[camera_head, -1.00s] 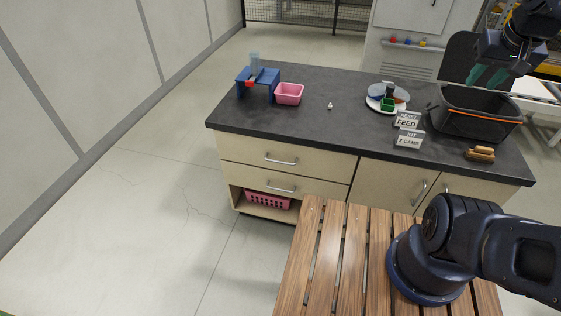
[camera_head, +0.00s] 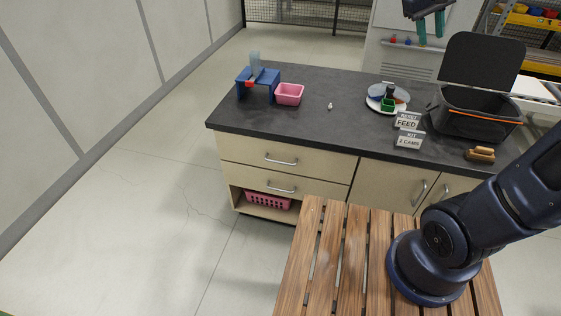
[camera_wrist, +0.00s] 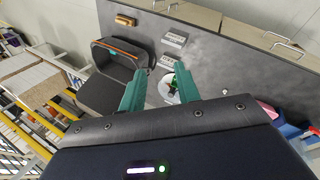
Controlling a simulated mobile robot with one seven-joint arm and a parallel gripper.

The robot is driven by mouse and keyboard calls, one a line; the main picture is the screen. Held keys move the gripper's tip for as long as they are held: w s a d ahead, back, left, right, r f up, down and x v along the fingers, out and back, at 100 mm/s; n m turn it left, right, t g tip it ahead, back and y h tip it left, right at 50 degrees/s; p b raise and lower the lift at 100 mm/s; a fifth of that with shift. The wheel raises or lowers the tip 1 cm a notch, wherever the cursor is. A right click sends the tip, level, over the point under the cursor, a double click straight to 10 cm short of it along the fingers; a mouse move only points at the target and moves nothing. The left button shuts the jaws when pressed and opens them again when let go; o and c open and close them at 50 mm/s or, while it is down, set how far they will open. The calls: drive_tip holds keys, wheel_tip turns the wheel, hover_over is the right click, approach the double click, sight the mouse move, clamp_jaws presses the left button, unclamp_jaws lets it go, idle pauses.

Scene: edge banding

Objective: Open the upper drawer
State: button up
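The upper drawer (camera_head: 320,163) is the top pale wood front at the left of the dark-topped counter, with a silver bar handle (camera_head: 281,161). It is shut, flush with the cabinet. A second drawer (camera_head: 315,187) below it is shut too. My gripper (camera_head: 431,33) has two teal fingers. It is in the air at the top of the head view, beyond the counter's back side and far from the drawer handle. In the wrist view the fingers (camera_wrist: 160,92) are apart with nothing between them. Two silver handles (camera_wrist: 284,42) show at the upper right there.
On the counter (camera_head: 240,115) stand a blue stand (camera_head: 270,77), pink bin (camera_head: 289,94), round plate (camera_head: 372,102), signs (camera_head: 408,139), brush (camera_head: 480,154) and black lidded box (camera_head: 470,124). A pink basket (camera_head: 268,201) sits below the drawers. A slatted wooden table (camera_head: 325,255) is in front.

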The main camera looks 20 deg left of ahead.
drive_tip(key=w+a+n+t+h, duration=0.2)
drive_tip(key=w+a+h, duration=0.1)
drive_tip(key=a, duration=0.9)
drive_tip(key=w+a+n+t+h, duration=0.1)
drive_tip(key=w+a+h, duration=0.15)
drive_tip(key=a, duration=0.95)
drive_tip(key=s+a+f+n+t+h, duration=0.1)
drive_tip(key=s+a+f+t, duration=0.3)
drive_tip(key=a, duration=0.8)
drive_tip(key=s+a+n+t+h, duration=0.1)
drive_tip(key=s+a+n+t, duration=0.3)
drive_tip(key=a, duration=0.8)
drive_tip(key=m+g, duration=0.1)
drive_tip(key=m, duration=0.1)
approach(280, 162)
drive_tip(key=x, duration=1)
drive_tip(key=shift+w+f, duration=0.25)
clamp_jaws()
